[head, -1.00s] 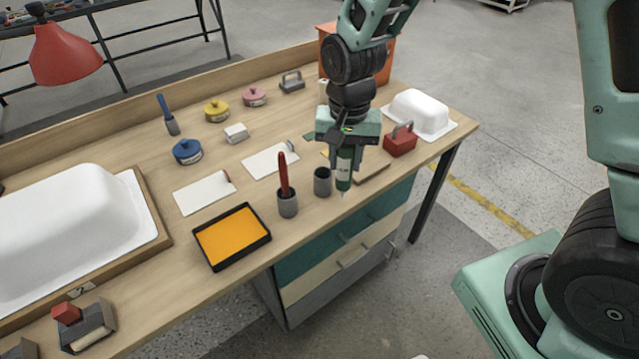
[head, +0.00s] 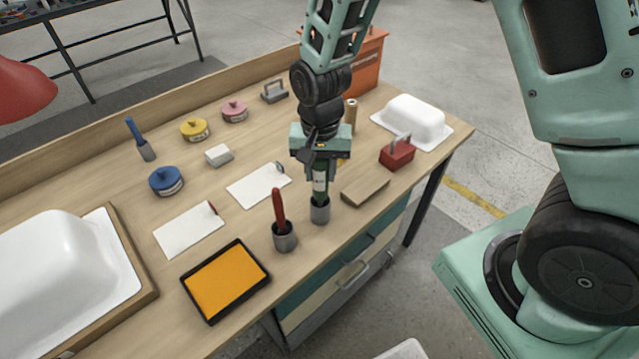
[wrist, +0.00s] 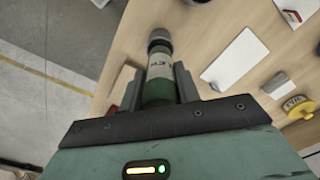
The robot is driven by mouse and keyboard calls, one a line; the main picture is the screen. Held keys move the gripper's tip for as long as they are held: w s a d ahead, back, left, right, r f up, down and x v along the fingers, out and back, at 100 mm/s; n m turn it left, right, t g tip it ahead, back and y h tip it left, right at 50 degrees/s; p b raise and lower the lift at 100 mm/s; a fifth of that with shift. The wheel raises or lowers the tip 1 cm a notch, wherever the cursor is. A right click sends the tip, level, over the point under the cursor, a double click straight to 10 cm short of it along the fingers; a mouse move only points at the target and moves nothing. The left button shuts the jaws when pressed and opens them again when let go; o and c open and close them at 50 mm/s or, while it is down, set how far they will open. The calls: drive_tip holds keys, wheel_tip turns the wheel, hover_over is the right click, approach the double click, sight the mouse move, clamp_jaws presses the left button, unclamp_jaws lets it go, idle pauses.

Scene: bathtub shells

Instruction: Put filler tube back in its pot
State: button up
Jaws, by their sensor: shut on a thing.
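The filler tube (head: 320,187) is green with a pale label and is held upright, nozzle end down. My gripper (head: 319,176) is shut around its upper part. The grey pot (head: 320,212) stands near the bench's front edge, directly under the tube. The tube's lower end is at the pot's mouth and appears to enter it; how deep is hidden. In the wrist view the tube (wrist: 160,72) lies between my gripper's fingers (wrist: 158,88), with the pot (wrist: 159,38) around its far end.
A second grey pot (head: 285,240) with a red-handled tool (head: 279,207) stands close left. A brown block (head: 365,191) lies to the right, with a red block with a handle (head: 397,153) beyond. A black tray with orange contents (head: 225,280) and white cards (head: 188,230) lie left.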

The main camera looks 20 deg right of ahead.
sight(320, 184)
drive_tip(key=shift+f, duration=2.15)
drive_tip(key=shift+f, duration=0.2)
drive_tip(key=o, duration=1)
drive_tip(key=shift+r, duration=0.2)
wheel_tip(320, 184, up, 12)
drive_tip(key=shift+f+b, duration=0.1)
drive_tip(key=shift+b, duration=0.5)
drive_tip(key=s+a+r+n, duration=0.2)
drive_tip(key=s+n, duration=0.2)
drive_tip(key=s, duration=0.2)
drive_tip(key=s+a+r+n, duration=0.2)
drive_tip(key=s+n, duration=0.2)
drive_tip(key=s, duration=0.3)
drive_tip(key=s+a+r+n, duration=0.2)
drive_tip(key=s+n, duration=0.3)
drive_tip(key=s, duration=0.2)
drive_tip(key=shift+a+r+y, duration=0.15)
drive_tip(key=shift+r+y, duration=0.05)
drive_tip(key=shift+y, duration=0.1)
